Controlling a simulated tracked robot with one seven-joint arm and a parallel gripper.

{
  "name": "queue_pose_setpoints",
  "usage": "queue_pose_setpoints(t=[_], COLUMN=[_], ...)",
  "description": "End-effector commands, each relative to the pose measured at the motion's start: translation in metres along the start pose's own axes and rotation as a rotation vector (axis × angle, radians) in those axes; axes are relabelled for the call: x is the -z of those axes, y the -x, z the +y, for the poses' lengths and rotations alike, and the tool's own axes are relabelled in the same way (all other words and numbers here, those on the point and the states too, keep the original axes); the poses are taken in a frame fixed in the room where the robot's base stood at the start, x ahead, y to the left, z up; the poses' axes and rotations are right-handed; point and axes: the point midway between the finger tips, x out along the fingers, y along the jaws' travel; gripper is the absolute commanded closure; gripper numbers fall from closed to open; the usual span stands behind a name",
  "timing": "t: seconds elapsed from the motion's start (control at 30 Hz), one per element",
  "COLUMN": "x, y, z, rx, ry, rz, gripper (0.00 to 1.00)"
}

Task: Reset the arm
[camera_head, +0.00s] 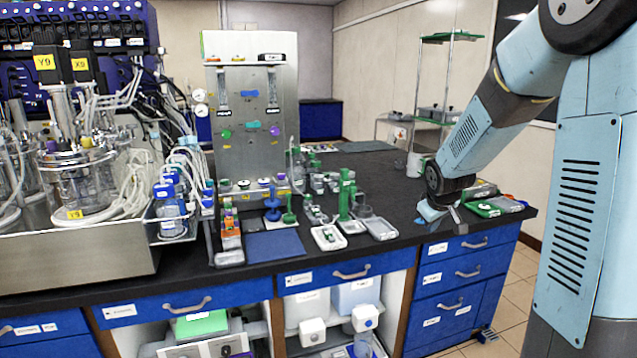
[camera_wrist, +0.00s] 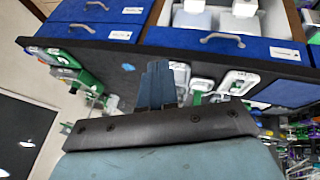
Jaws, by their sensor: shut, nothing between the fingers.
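My arm (camera_head: 485,115), light blue with black joints, reaches in from the right side of the head view. It bends down over the right part of the black bench. My gripper (camera_head: 437,217) hangs at its end by the front edge of the bench, close to the green and grey trays. In the wrist view the two blue-grey fingers of my gripper (camera_wrist: 157,85) lie together with nothing between them. I cannot tell whether the fingertips touch the bench.
The black bench (camera_head: 405,232) has blue drawers (camera_head: 465,270) below. White trays (camera_head: 328,237) and green fixtures (camera_head: 345,195) stand left of my gripper. Green-and-grey trays (camera_head: 485,208) lie to its right. A bioreactor (camera_head: 75,180) and blue-capped bottles (camera_head: 168,210) stand at the far left.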

Motion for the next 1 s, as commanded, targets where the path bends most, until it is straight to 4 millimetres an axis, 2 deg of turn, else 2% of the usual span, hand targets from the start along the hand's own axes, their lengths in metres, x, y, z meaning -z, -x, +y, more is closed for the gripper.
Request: queue_pose_setpoints(t=[0.03,0.1,0.5,0.8,1.0], x=[-0.002,-0.007,-0.05,-0.095,-0.13], y=[0.018,0.04,0.151,0.22,0.256], z=[-0.002,-0.006,-0.036,-0.069,-0.094], rx=[-0.005,-0.008,0.0,0.037,0.076], ry=[-0.017,-0.043,-0.207,-0.323,-0.394], rz=[0.002,-0.001,-0.013,-0.012,-0.011], gripper=[1.0,1.0,1.0,1.0,1.0])
